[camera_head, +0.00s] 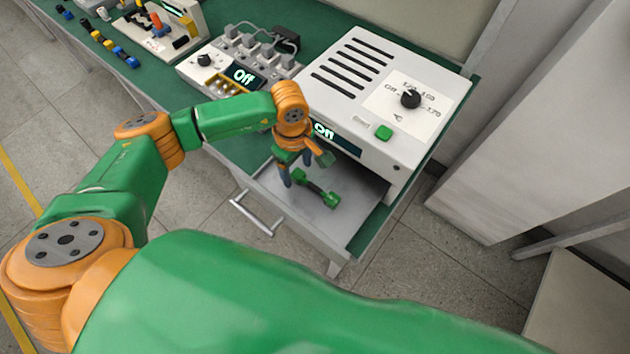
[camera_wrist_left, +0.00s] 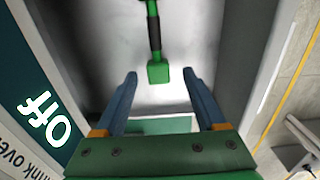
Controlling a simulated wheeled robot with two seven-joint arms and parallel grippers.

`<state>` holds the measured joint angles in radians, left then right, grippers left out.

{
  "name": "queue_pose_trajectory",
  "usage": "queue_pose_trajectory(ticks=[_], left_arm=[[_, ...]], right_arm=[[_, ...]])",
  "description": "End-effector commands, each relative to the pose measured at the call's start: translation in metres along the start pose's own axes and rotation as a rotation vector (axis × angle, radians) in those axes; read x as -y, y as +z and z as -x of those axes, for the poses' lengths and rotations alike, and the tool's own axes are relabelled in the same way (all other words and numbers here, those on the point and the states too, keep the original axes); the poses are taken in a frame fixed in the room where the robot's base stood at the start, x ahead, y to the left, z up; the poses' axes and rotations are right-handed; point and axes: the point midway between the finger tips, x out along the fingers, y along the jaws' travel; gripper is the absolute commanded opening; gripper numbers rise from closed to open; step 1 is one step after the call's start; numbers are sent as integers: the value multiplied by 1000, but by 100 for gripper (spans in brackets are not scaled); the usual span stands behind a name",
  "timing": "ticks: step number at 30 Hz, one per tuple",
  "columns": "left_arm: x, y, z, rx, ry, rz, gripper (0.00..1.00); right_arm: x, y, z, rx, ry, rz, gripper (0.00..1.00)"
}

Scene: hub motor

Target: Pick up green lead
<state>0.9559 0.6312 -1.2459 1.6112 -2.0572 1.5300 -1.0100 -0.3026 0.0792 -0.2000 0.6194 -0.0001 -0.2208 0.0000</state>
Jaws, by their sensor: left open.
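The green lead (camera_head: 319,195), with green ends and a dark middle, lies on the grey floor of the open drawer (camera_head: 345,222). In the left wrist view the lead (camera_wrist_left: 153,32) runs down from the top edge, and its near green end lies between the fingertip lines and beyond them. My left gripper (camera_head: 300,172) is over the drawer, just left of and above the lead. Its two blue fingers are apart with nothing held between them in the left wrist view (camera_wrist_left: 159,76). My right gripper is not in view.
The white oven-like box (camera_head: 372,85) with a dial and "Off" display overhangs the drawer's back. A drawer handle (camera_head: 257,214) is at the front left. A second "Off" device (camera_head: 235,75) and other equipment stand on the green bench (camera_head: 110,90). A wall stands right.

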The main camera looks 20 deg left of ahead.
Motion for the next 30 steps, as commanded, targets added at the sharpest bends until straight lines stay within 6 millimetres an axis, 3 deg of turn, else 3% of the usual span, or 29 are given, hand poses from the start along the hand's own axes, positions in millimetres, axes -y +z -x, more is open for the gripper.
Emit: queue_pose_trajectory(ticks=[3, 9, 11, 17, 18, 30], left_arm=[[0, 0, -13, 1, 0, 0, 72], [-1, 0, -16, 0, 3, 0, 72], [-1, 0, -16, 0, 3, 0, 59], [-1, 0, -16, 0, 3, 0, 5], [-1, 0, -16, 0, 3, 0, 0], [-2, 0, -7, 1, 4, 1, 0]], right_arm=[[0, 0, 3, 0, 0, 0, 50], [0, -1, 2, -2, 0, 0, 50], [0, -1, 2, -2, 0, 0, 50], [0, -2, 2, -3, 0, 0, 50], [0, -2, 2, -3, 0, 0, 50], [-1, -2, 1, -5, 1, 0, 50]])
